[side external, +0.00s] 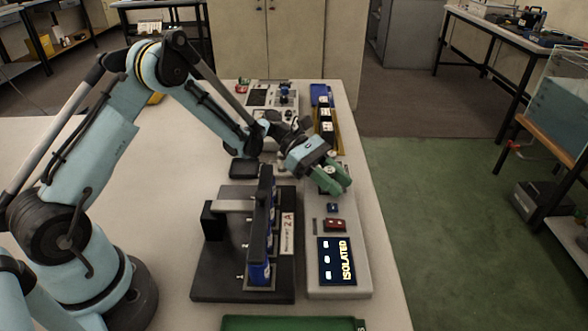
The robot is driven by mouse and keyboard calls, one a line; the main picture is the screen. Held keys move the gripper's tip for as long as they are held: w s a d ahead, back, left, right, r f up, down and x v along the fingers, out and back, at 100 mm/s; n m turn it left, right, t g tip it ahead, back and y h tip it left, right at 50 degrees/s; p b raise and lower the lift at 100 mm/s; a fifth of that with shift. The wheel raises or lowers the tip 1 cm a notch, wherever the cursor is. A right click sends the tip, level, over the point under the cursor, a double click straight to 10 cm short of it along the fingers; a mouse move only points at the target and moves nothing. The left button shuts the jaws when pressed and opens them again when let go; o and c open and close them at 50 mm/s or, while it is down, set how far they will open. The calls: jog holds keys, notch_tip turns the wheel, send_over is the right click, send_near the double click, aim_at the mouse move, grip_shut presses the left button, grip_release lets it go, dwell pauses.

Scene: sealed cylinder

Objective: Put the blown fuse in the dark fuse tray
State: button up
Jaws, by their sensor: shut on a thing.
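My gripper (336,181) has green fingertips and is over the far part of the long grey panel (340,261). It is shut on a small pale thing (328,169), mostly hidden between the fingers; I cannot tell if it is fixed to the panel. A dark upright holder (267,190) with blue parts (260,272) and a "2A" label stands on a dark base (213,277). I cannot tell which part is the blown fuse. A small dark tray-like thing (245,170) lies behind the holder.
The panel carries a red switch (335,224), a small blue part (332,208) and an "ISOLATED" sign (337,262). A green tray (285,323) is at the near edge. Instruments (268,96) and a blue-yellow rack (324,118) stand at the back.

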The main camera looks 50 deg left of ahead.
jog(key=shift+f, duration=0.25)
jog(key=o, duration=1)
jog(key=shift+o, duration=0.2)
jog(key=v, duration=1.1)
jog(key=s+r+m+t+y, duration=0.2)
jog(key=s+r+m+y, duration=0.1)
jog(key=s+m+y, duration=0.3)
jog(key=s+d+r+m+t+y, duration=0.1)
jog(key=s+r+m+y, duration=0.3)
jog(key=s+m, duration=0.5)
jog(key=m+t+y, duration=0.1)
jog(key=m+y, duration=0.1)
jog(key=shift+d+t+y, duration=0.3)
jog(key=shift+d+t, duration=0.05)
jog(key=shift+t, duration=0.05)
jog(key=shift+s+a+m+t+y, duration=0.2)
jog(key=shift+s+m, duration=0.1)
jog(key=shift+m, duration=0.25)
jog(key=shift+s+a+m+t+y, duration=0.1)
jog(key=shift+s+m+t+y, duration=0.1)
jog(key=shift+s+m, duration=0.25)
